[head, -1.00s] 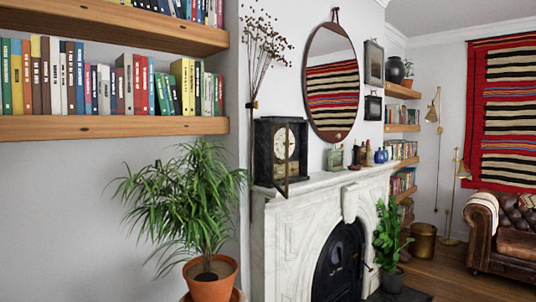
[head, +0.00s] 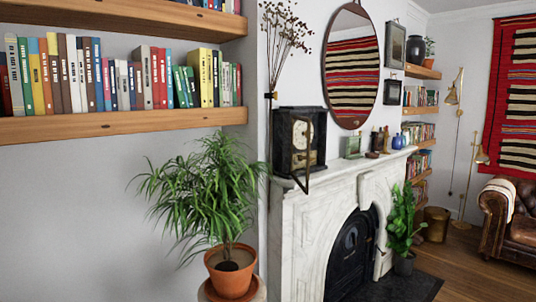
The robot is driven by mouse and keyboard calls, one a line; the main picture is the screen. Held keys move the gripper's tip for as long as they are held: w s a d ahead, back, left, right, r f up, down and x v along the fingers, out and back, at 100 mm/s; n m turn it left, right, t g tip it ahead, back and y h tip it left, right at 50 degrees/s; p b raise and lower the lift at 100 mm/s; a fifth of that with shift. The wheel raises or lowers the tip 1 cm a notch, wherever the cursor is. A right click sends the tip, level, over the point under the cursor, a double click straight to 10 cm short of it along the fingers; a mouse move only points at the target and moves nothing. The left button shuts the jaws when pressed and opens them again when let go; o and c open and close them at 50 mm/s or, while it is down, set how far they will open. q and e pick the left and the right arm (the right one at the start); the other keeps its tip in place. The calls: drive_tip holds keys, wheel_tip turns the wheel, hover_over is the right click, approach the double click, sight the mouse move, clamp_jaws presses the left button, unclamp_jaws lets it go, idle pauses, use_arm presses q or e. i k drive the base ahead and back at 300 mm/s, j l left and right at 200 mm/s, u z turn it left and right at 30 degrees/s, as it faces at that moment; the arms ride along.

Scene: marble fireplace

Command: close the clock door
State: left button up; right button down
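A dark mantel clock (head: 286,142) with a pale round face stands on the near end of the white marble mantel (head: 345,170). Its narrow framed door (head: 308,153) stands open, swung out toward me, and its lower corner reaches past the mantel's front edge. The clock face shows partly behind the door. Neither of my grippers is in the head view.
A potted palm (head: 230,268) stands in front of the wall, left of the fireplace. Wooden bookshelves (head: 120,124) jut out at upper left. Small ornaments (head: 376,140) stand farther along the mantel. A leafy plant (head: 403,225) stands by the hearth.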

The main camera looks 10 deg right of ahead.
sight(300, 156)
drive_tip(key=i+j+u, duration=0.15)
drive_tip(key=u, duration=0.55)
drive_tip(key=i+j+u, duration=0.15)
drive_tip(key=u, duration=0.3)
drive_tip(key=i+u, duration=0.45)
drive_tip(key=i+z, duration=0.15)
drive_tip(key=i, duration=0.25)
drive_tip(key=i+j+z, duration=0.15)
drive_tip(key=i, duration=0.25)
drive_tip(key=i+z, duration=0.15)
drive_tip(key=z, duration=0.25)
drive_tip(key=i+z, duration=0.2)
drive_tip(key=z, duration=0.2)
drive_tip(key=i+j+z, duration=0.15)
drive_tip(key=z, duration=0.25)
